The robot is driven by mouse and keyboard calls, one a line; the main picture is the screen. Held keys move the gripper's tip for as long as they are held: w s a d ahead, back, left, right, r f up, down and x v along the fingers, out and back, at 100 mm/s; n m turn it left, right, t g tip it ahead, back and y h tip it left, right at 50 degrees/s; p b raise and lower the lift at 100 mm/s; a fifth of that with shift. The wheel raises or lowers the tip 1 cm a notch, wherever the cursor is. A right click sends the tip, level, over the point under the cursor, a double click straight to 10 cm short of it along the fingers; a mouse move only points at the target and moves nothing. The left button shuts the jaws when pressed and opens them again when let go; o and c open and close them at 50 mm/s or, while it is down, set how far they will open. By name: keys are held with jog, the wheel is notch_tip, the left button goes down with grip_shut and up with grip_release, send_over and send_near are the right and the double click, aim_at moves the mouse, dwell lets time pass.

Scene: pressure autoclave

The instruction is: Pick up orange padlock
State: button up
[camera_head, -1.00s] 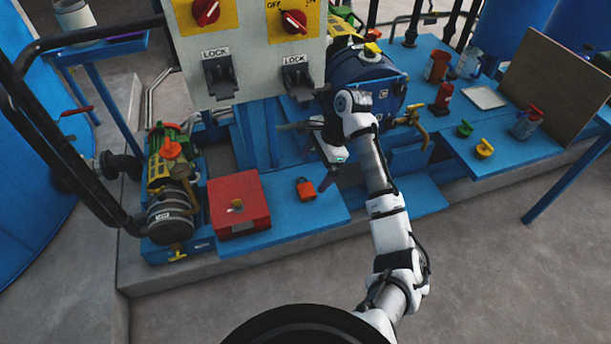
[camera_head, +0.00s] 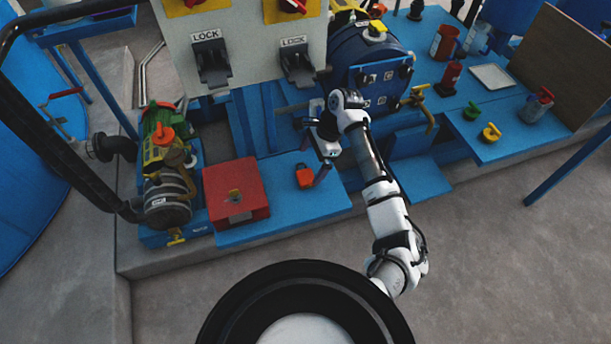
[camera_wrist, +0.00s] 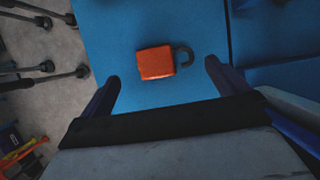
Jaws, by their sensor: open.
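The orange padlock (camera_head: 304,178) lies on the blue shelf, just right of the red box, in the head view. In the wrist view the padlock (camera_wrist: 156,63) lies flat, its orange body to the left and its dark curved shackle to the right. My gripper (camera_head: 318,172) is beside and above the padlock at its right. In the wrist view my gripper (camera_wrist: 160,85) is open, with a finger at the left and a finger at the right. The padlock shows beyond the fingertips, between their lines, and nothing is held.
A red box (camera_head: 236,192) stands on the blue shelf (camera_head: 285,222) left of the padlock. Grey lock switches (camera_head: 298,62) hang on the panel above. A blue round vessel (camera_head: 370,65) stands behind my arm. The shelf's front part is clear.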

aim_at(304, 172)
jog(key=shift+w+p+x, duration=0.15)
jog(key=shift+p+x, duration=0.1)
jog(key=shift+x, duration=1.1)
jog(key=shift+w+p+x, duration=0.15)
jog(key=shift+p+x, duration=0.1)
jog(key=shift+x, duration=1.1)
jog(key=c, duration=1)
jog(key=shift+d, duration=0.1)
jog(key=shift+r, duration=0.1)
